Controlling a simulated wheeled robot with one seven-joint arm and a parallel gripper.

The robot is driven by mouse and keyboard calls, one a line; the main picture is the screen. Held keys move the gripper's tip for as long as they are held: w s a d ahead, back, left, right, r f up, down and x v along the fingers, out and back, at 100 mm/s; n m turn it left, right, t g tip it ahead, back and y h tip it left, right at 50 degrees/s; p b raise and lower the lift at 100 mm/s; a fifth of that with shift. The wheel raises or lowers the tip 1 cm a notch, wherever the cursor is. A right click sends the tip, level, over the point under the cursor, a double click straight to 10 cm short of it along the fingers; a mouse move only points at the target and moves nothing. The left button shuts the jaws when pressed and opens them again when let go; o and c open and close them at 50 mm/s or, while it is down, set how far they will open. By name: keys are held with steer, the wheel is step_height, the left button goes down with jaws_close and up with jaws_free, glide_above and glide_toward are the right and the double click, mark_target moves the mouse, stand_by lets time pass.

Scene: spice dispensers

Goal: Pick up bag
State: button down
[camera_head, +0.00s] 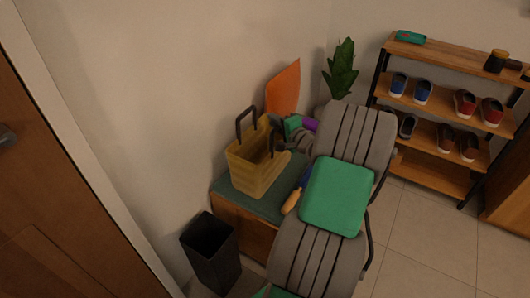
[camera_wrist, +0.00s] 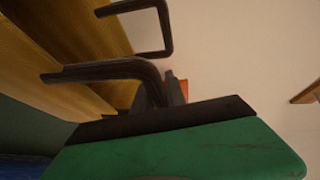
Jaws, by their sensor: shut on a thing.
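The bag (camera_head: 252,168) is a yellow tote with dark handles, upright on a bench with a green cushion (camera_head: 235,192). My gripper (camera_head: 279,125) is at the bag's upper right side, partly hidden by its own green and grey parts. In the wrist view the bag (camera_wrist: 50,45) fills the left side. One dark handle arches free at the top, and the nearer handle runs to my dark fingers (camera_wrist: 170,92). My gripper is shut on the bag, seemingly at this handle. The exact contact is hard to see.
An orange panel (camera_head: 283,90) leans on the wall behind the bag. A black bin (camera_head: 211,252) stands in front of the bench. A plant (camera_head: 342,68) and a shoe rack (camera_head: 440,90) stand at the right. Tiled floor (camera_head: 430,235) is clear at lower right.

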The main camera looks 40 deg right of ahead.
steer(key=shift+r, duration=0.1)
steer(key=s+d+r+p, duration=0.3)
steer(key=s+r+p, duration=0.2)
steer(key=s+r, duration=0.8)
steer(key=shift+s+d, duration=0.2)
steer(key=shift+s, duration=0.05)
stand_by(0.7)
